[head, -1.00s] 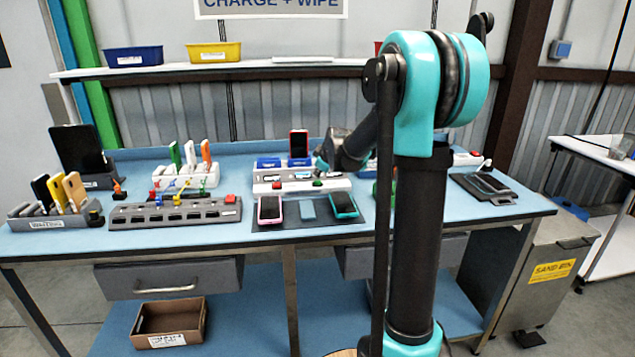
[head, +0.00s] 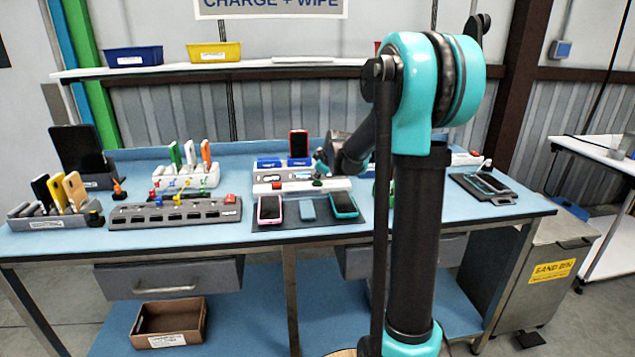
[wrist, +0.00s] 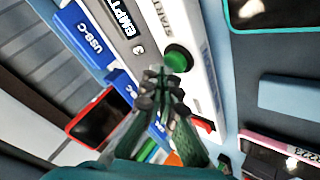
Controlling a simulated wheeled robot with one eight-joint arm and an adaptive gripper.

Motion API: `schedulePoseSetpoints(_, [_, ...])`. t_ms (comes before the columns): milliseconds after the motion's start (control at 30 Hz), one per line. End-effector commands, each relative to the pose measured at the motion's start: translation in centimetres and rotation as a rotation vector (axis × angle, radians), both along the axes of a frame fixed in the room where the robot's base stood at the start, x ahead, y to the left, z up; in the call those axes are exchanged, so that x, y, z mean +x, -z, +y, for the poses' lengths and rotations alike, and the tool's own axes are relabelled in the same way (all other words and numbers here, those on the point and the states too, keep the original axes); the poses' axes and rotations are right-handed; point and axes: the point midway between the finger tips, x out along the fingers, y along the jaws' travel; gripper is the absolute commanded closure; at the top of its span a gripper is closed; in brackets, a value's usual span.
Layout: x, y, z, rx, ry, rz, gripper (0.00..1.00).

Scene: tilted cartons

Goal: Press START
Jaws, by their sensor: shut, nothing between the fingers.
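The green button (wrist: 178,58) sits on the white front strip of a charging unit (head: 268,189), beside lettering that reads START in the wrist view. It also shows in the head view (head: 317,183). My gripper (wrist: 162,82) is shut and empty, with its fingertips close to the green button in the wrist view. I cannot tell whether they touch it. In the head view my gripper (head: 320,167) is just above the right part of the unit. A red button (wrist: 204,128) sits farther along the same strip, partly hidden by a finger.
A red-framed phone (head: 298,144) stands in the unit behind blue USB-C labelled slots. A dark mat in front holds a pink phone (head: 269,208), a grey-blue slab (head: 308,209) and a teal phone (head: 343,205). A grey rack (head: 175,213) is to the left.

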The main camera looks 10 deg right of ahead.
Motion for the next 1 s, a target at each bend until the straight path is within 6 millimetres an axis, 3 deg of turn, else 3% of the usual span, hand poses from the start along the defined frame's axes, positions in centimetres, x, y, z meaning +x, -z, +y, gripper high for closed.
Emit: schedulePoseSetpoints(1000, [0.0, 0.86, -0.01, 0.0, 0.0, 0.0, 1.0])
